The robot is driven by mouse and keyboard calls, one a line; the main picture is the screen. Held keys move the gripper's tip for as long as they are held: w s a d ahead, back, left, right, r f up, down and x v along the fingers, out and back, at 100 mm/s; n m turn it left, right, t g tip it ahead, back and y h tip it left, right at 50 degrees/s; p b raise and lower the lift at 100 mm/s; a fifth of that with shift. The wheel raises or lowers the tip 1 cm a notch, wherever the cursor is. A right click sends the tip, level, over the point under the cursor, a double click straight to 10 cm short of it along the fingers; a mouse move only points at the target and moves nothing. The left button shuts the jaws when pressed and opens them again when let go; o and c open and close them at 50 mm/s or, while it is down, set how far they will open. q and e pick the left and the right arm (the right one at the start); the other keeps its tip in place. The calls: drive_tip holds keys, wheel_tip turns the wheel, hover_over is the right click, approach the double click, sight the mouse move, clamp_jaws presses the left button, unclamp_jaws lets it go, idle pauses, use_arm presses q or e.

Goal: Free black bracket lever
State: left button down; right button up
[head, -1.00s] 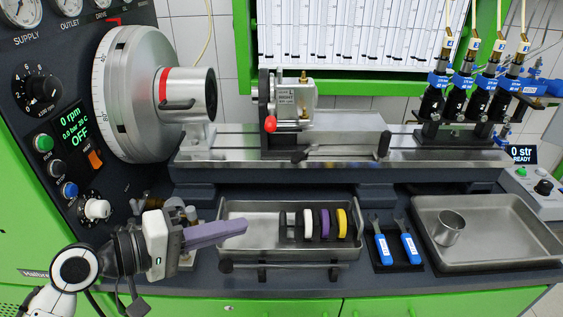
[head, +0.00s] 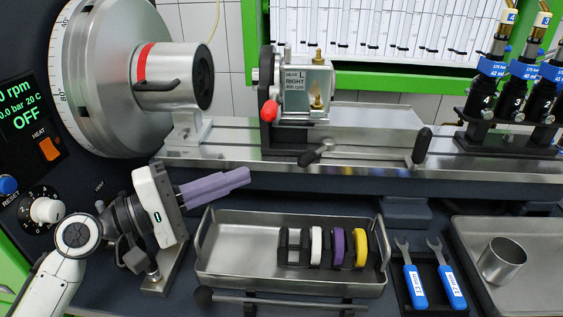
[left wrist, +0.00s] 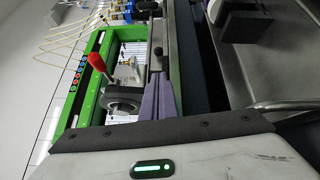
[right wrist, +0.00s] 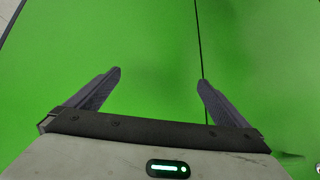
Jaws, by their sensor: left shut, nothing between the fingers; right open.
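The black bracket (head: 268,104) stands upright on the metal rail and carries the pump (head: 305,85). A red-knobbed lever (head: 268,111) is on its front. A lever with a dark handle (head: 309,158) lies low at the rail front beside the bracket. I cannot tell which lever the task names. My left gripper (head: 247,174) is shut and empty, left of and below the bracket, apart from both levers. In the left wrist view its fingers (left wrist: 158,98) point toward the rail, with the red knob (left wrist: 95,60) ahead. My right gripper (right wrist: 160,77) is open and empty, facing a green surface.
The large drum (head: 112,80) and chuck are left of the bracket. Another black handle (head: 422,146) stands farther right on the rail.

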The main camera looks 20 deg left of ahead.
sight(283, 161)
use_arm(q)
drive_tip(key=shift+p+x, duration=1.15)
drive_tip(key=shift+x, duration=3.85)
use_arm(e)
drive_tip(key=shift+s+d+r, duration=0.1)
drive_tip(key=shift+d+r, duration=0.35)
drive_tip(key=shift+r, duration=0.15)
use_arm(q)
drive_tip(key=shift+w+d, duration=0.1)
